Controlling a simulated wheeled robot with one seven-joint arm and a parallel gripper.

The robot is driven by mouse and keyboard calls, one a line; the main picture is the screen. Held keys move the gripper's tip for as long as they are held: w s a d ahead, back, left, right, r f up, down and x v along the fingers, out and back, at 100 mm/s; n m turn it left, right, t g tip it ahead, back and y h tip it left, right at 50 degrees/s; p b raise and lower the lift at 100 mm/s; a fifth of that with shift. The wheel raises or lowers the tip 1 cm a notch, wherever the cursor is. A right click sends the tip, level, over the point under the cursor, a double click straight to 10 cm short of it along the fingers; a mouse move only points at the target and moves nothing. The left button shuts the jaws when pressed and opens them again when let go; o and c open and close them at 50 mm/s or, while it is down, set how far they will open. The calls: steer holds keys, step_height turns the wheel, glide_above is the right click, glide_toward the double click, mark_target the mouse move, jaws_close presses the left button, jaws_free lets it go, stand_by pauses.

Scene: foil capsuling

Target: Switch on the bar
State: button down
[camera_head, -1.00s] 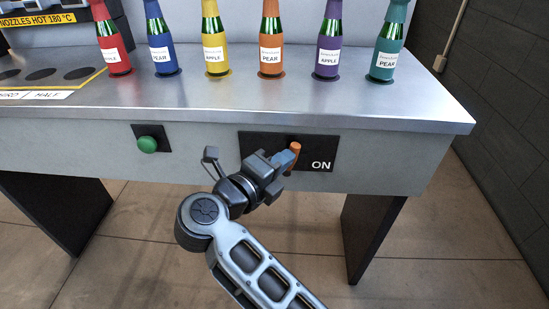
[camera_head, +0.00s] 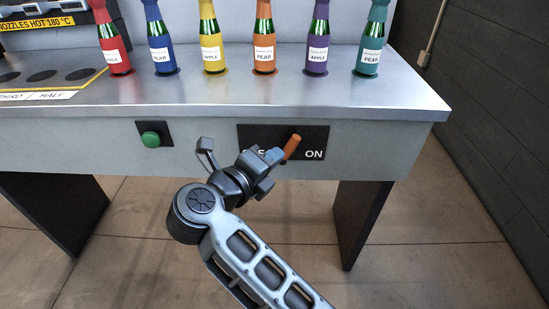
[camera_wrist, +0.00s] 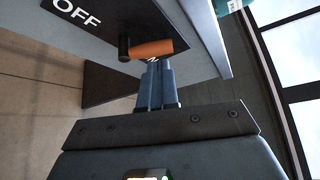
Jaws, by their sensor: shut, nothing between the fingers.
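The bar's switch is an orange lever handle (camera_head: 292,146) on a black panel (camera_head: 318,136) on the front of the grey counter. In the head view the handle leans up and to the right, toward the ON label (camera_head: 314,154). The OFF label is mostly hidden behind my gripper there, but it reads clearly in the wrist view (camera_wrist: 78,12). My gripper (camera_head: 276,155) is shut and empty, just left of and below the handle. In the wrist view its fingertips (camera_wrist: 157,66) are right below the orange handle (camera_wrist: 152,48); I cannot tell whether they touch it.
A green round button (camera_head: 150,139) sits on the counter front to the left. Several coloured-foil bottles stand along the steel counter top (camera_head: 240,98). Dark legs (camera_head: 360,218) support the counter. A dark wall (camera_head: 490,110) is at the right, and the floor in front is open.

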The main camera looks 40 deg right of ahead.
steer(key=v, duration=0.9)
steer(key=shift+a+f, duration=0.1)
steer(key=shift+f, duration=0.05)
